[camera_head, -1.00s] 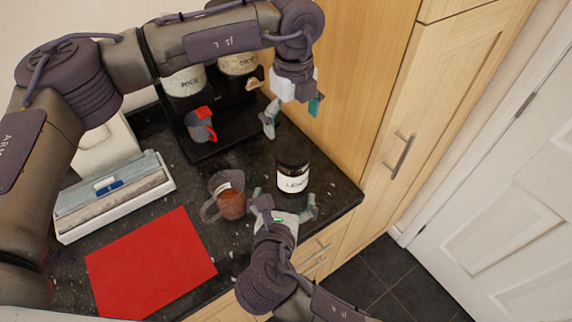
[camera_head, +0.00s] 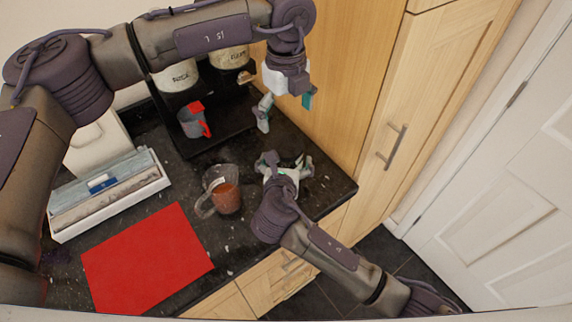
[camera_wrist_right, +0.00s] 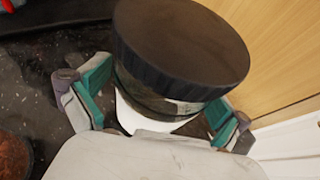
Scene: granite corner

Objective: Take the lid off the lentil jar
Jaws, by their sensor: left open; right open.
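The lentil jar, with a white label (camera_wrist_right: 150,120) and a wide dark lid (camera_wrist_right: 180,45), stands upright in the right wrist view. In the head view my right gripper (camera_head: 287,162) mostly hides it. My right gripper is open, with its teal finger pads (camera_wrist_right: 158,108) on either side of the jar just below the lid; I cannot tell if they touch it. My left gripper (camera_head: 284,106) is open and empty, pointing down above the counter behind the jar.
A glass jug with reddish-brown contents (camera_head: 226,197) stands left of the jar. A grey and red mug (camera_head: 190,124) and labelled jars (camera_head: 229,59) are on the black stand behind. A red mat (camera_head: 145,258) lies front left. The cupboard (camera_head: 335,80) is close on the right.

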